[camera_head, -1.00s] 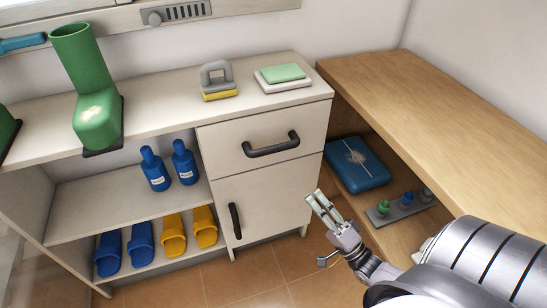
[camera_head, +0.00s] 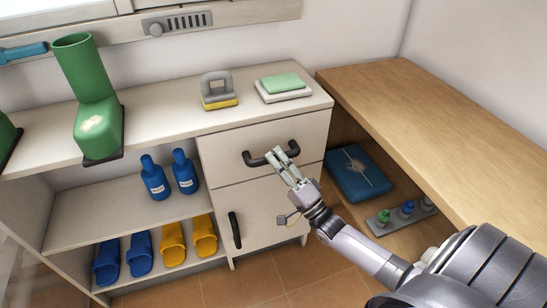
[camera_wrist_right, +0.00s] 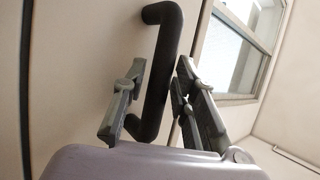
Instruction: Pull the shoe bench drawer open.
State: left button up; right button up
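The shoe bench (camera_head: 150,128) is cream, with a closed drawer (camera_head: 222,152) at its upper right. The drawer has a dark bar handle (camera_head: 257,160). My right gripper (camera_head: 275,155) is at the right half of this handle in the head view. In the right wrist view, the handle (camera_wrist_right: 158,75) passes between the two fingers of my right gripper (camera_wrist_right: 160,88), which are apart on either side of it. The gripper looks open, with a gap to the handle. My left gripper is not in view.
A cupboard door with a dark handle (camera_head: 234,230) is below the drawer. A green boot (camera_head: 90,100), a brush (camera_head: 218,90) and a green sponge (camera_head: 283,83) stand on top. A wooden bench (camera_head: 430,110) borders the right side.

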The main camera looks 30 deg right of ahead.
jog(key=shift+w+a+r, duration=0.15)
jog(key=shift+w+r, duration=0.15)
jog(key=shift+w, duration=0.15)
grip_shut()
dwell(0.5)
